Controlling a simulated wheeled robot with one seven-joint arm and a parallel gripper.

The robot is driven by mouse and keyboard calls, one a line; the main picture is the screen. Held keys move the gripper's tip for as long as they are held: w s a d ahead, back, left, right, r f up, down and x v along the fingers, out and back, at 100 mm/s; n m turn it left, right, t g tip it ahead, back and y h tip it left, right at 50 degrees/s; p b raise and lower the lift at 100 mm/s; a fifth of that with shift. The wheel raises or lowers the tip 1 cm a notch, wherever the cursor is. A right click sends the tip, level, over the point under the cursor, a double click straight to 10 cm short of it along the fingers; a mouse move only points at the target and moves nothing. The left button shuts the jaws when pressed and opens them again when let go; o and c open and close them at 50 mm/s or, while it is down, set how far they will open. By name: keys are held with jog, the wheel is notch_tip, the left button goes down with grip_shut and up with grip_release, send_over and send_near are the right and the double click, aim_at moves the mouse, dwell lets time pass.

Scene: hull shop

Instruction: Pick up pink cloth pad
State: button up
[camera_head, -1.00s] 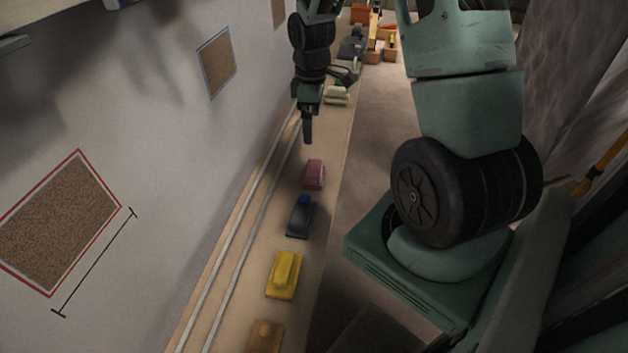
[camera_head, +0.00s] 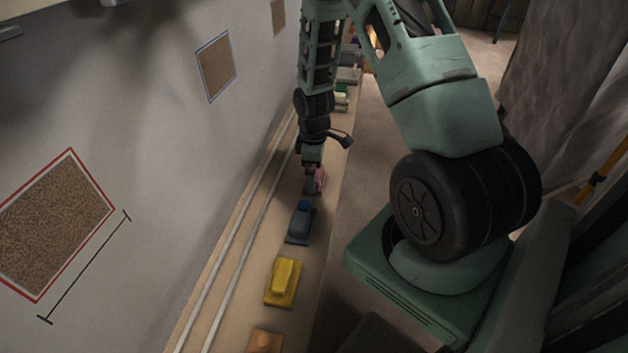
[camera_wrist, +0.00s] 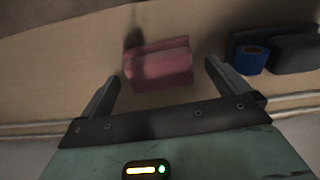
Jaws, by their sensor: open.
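The pink cloth pad (camera_wrist: 160,65) lies on the wooden shelf in the wrist view, a blocky pink piece with a ridge along it. In the head view the pad (camera_head: 321,180) is partly hidden behind my gripper (camera_head: 312,184). In the wrist view my gripper (camera_wrist: 160,90) is open, with one finger toward each side of the pad. The pad sits just beyond the fingertips, nearer the left finger than the right. I see no contact between them.
A dark pad with a blue roll (camera_wrist: 250,60) lies close to the right of the pink pad. In the head view the dark pad (camera_head: 299,226), a yellow pad (camera_head: 284,280) and an orange pad (camera_head: 265,341) line the narrow shelf (camera_head: 240,330). White rails and the wall run along its left.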

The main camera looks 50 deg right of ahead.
notch_tip(320, 180, down, 2)
jog(key=shift+f, duration=0.2)
jog(key=c, duration=0.9)
notch_tip(320, 180, up, 10)
jog(key=shift+r+p, duration=0.1)
jog(key=shift+p, duration=0.5)
